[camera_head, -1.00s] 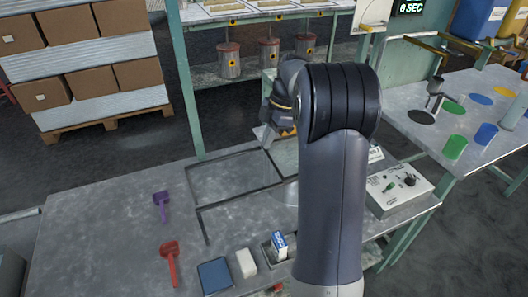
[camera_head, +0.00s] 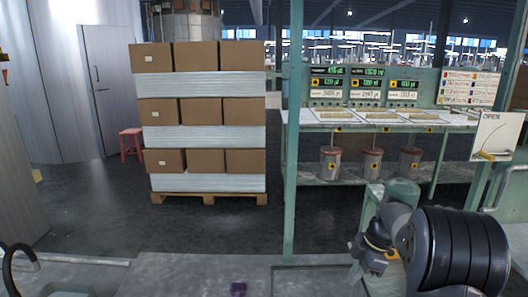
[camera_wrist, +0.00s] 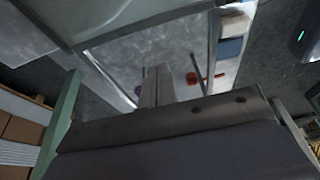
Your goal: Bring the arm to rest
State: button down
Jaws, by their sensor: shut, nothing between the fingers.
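My gripper (camera_head: 357,274) is at the lower right in the head view, in front of the bench's back edge, its fingers partly cut off by the frame. My dark, ribbed arm fills the lower right corner. In the wrist view my gripper's two fingers (camera_wrist: 156,86) lie together with nothing between them. Below them is the grey workbench top (camera_head: 190,270), which also shows in the wrist view (camera_wrist: 112,62). My gripper appears clear of the bench objects.
A purple scoop (camera_head: 238,289) shows at the bottom edge. A red scoop (camera_wrist: 196,78) and a blue pad (camera_wrist: 231,48) lie on the bench. A green post (camera_head: 291,130) rises behind it. Stacked cartons (camera_head: 195,112) and a shelf with metal cans (camera_head: 330,164) stand beyond open floor.

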aim_at(364, 282)
jog(key=shift+d+f+p, duration=0.3)
jog(key=shift+d+f, duration=1.2)
jog(key=shift+f, duration=0.05)
